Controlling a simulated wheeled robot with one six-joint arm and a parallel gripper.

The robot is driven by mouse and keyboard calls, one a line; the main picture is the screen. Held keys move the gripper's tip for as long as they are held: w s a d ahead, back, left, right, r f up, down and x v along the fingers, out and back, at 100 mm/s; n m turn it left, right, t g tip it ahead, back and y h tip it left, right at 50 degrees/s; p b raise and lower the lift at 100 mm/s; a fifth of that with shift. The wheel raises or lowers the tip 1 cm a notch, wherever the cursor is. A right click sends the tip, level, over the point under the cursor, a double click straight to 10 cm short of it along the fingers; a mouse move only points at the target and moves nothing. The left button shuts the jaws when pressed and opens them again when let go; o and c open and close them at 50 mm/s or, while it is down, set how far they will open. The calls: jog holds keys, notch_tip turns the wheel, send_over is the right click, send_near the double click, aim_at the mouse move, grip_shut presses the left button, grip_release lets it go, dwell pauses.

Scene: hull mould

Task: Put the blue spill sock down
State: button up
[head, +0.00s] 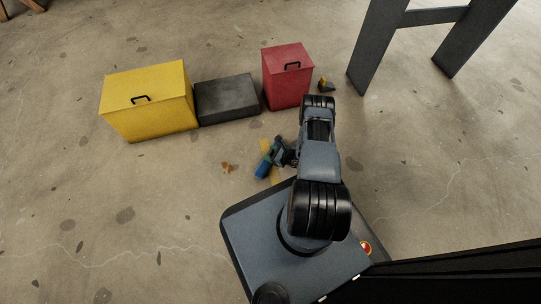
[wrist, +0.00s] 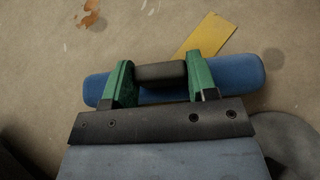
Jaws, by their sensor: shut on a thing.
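The blue spill sock (wrist: 240,78) lies crosswise between the green fingertips of my gripper (wrist: 158,72) in the wrist view. The fingers are shut on its black middle part (wrist: 160,74), and its blue ends stick out on both sides. In the head view the sock (head: 263,169) shows at my gripper (head: 274,157), left of my arm and low by the front of my base. I cannot tell whether it touches the floor.
A yellow strip (wrist: 205,36) lies on the floor beyond the sock. An orange-brown patch (head: 227,168) is left of it. A yellow box (head: 150,110), a dark grey block (head: 227,99) and a red box (head: 287,80) stand ahead. Floor at left is mostly open.

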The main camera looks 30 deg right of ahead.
jog(key=shift+r, duration=0.1)
jog(key=o, duration=1.3)
jog(key=shift+f, duration=0.2)
jog(key=shift+r, duration=0.15)
